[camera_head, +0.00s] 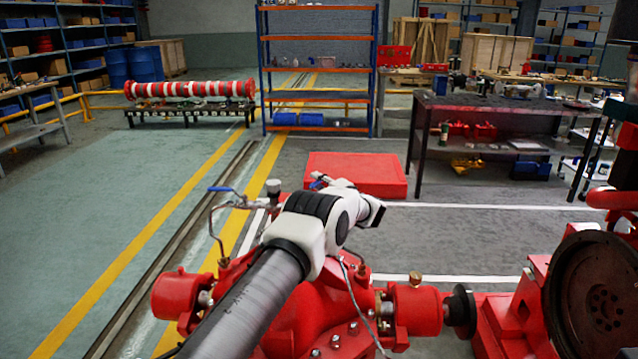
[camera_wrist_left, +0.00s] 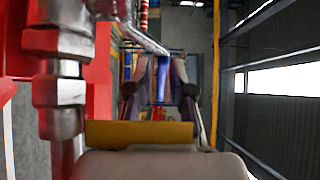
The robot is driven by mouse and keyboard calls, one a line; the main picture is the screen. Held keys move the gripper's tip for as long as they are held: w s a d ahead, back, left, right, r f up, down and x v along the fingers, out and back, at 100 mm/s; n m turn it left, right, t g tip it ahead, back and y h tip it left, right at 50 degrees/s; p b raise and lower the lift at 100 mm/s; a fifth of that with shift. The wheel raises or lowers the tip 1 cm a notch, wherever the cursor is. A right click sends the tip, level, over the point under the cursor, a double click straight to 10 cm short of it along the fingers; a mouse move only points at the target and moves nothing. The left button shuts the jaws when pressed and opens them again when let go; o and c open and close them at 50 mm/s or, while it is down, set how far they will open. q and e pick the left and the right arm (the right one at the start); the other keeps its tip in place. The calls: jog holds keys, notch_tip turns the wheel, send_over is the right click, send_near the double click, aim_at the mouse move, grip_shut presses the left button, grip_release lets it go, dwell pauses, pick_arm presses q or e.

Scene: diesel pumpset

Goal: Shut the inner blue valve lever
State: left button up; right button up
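Two blue valve levers show on the red pump (camera_head: 310,315) in the head view. One blue lever (camera_head: 222,189) is at the left, on a thin pipe beside a gauge (camera_head: 273,187). Another small blue piece (camera_head: 318,183), likely the inner lever, shows just beyond my left wrist and is mostly hidden by it. My right gripper is not in view.
Metal pipe fittings (camera_wrist_left: 62,92) stand close at the left of the wrist view. A dark flywheel (camera_head: 598,292) is at the right of the head view. A red block (camera_head: 357,172) lies on the floor beyond the pump; a shelf (camera_head: 318,97) stands behind.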

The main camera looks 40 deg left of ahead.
pick_arm(q)
jog(key=s+d, duration=0.1)
jog(key=d, duration=1)
jog(key=shift+s+d, duration=0.4)
grip_shut()
jog(key=s+m+t+h+p, duration=0.85)
jog(key=m+t+p, duration=0.35)
jog(key=p, duration=0.4)
jog(key=w+a+n+t+p, duration=0.1)
jog(key=w+a+p, duration=0.2)
jog(key=w+a, duration=0.5)
jog(key=shift+w+a+h, duration=0.3)
jog(key=shift+w+h, duration=0.05)
jog(key=shift+h, duration=0.1)
